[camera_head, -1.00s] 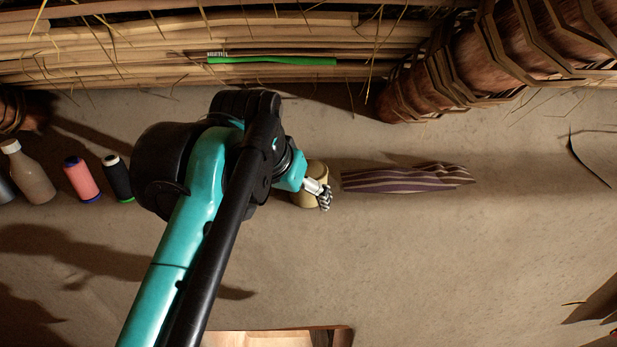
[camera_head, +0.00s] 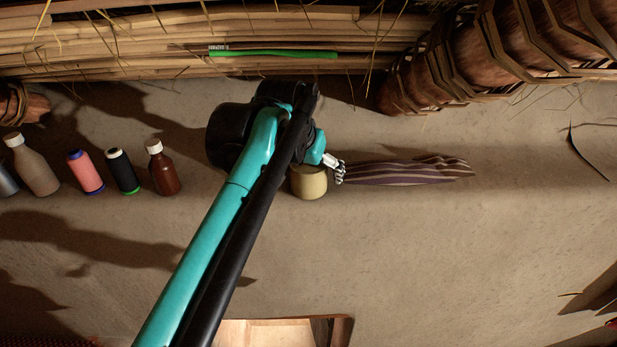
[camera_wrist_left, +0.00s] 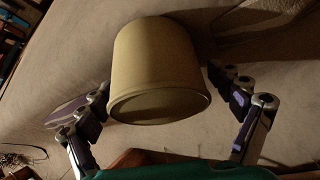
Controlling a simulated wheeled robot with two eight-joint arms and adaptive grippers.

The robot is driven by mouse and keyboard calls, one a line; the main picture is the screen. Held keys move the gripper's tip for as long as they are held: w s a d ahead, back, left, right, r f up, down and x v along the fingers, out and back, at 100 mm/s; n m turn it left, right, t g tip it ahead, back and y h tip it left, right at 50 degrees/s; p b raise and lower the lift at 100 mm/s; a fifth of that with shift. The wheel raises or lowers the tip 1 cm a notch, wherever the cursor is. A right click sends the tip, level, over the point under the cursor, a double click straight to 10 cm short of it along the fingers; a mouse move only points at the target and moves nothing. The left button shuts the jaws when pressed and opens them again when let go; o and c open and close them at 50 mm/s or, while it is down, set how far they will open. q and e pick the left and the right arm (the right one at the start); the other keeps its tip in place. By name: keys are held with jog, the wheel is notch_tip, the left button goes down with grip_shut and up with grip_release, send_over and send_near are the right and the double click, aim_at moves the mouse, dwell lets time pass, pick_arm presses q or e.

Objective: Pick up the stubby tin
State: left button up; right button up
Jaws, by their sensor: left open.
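The stubby tin (camera_head: 309,184) is a short, pale yellow-tan cylinder standing on the mud ledge, just right of the middle in the head view. My left arm's wrist covers part of its upper edge there. My left gripper (camera_head: 338,172) shows at the tin's upper right side. In the left wrist view the tin (camera_wrist_left: 158,65) fills the upper middle, its rim and dark end turned toward the camera. The open fingers of my left gripper (camera_wrist_left: 160,85) stand on either side of it, close to its walls; I cannot tell whether they touch. My right gripper is not seen.
A striped cloth bundle (camera_head: 410,171) lies just right of the tin. To the left stand a brown bottle (camera_head: 165,172), a dark spool (camera_head: 122,172), a pink spool (camera_head: 86,173) and a pale bottle (camera_head: 36,168). A green toothbrush (camera_head: 280,54) lies along the reeds behind.

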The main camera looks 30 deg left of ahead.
pick_arm(q)
jog(key=c, duration=1.4)
jog(key=shift+o, duration=0.2)
